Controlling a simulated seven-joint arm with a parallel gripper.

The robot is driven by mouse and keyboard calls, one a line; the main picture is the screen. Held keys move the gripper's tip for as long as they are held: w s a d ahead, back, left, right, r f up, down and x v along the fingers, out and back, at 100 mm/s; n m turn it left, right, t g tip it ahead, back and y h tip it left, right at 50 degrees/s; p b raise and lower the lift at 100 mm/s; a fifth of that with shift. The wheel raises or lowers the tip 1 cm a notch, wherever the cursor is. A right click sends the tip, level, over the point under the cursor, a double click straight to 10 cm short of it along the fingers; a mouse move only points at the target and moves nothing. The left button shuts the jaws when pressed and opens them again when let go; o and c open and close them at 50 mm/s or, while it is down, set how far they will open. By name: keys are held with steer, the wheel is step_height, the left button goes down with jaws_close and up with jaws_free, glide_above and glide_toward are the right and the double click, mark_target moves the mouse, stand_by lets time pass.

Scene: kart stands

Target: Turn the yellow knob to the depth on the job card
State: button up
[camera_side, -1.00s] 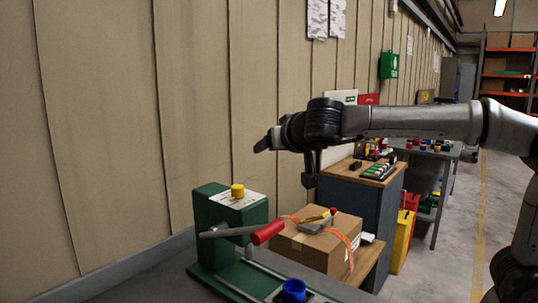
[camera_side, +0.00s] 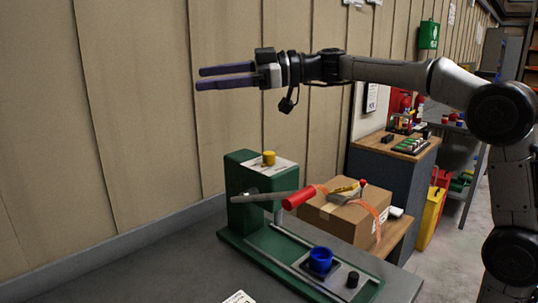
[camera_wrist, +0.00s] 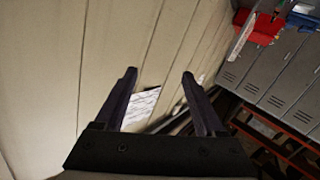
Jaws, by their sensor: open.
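The yellow knob (camera_side: 268,158) is a small upright cylinder on top of the green press (camera_side: 240,182), on a white plate (camera_side: 282,166) whose markings are too small to read. My gripper (camera_side: 197,78) is high above and left of the knob, level, with its two dark purple fingers pointing left. The fingers are apart with nothing between them. They also show spread in the wrist view (camera_wrist: 160,73), against the wall. A white card (camera_side: 238,297) lies on the bench at the bottom edge, cut off and unreadable; I cannot tell whether it is the job card.
A grey lever with a red grip (camera_side: 299,198) juts right from the press. A blue cup (camera_side: 320,260) and a black knob (camera_side: 352,280) sit on its base. A cardboard box (camera_side: 345,220) with tools stands behind. The wall is close behind the press; the bench's front left is bare.

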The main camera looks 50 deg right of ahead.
steer(key=s+d+f+n+g, duration=0.15)
steer(key=d+f+g, duration=0.35)
steer(key=d+f, duration=0.55)
steer(key=m+t+h, duration=0.1)
steer(key=m+h, duration=0.1)
steer(key=m, duration=0.1)
glide_toward(272, 152)
steer(key=x, duration=1.1)
steer(key=shift+s, duration=0.1)
jaws_close()
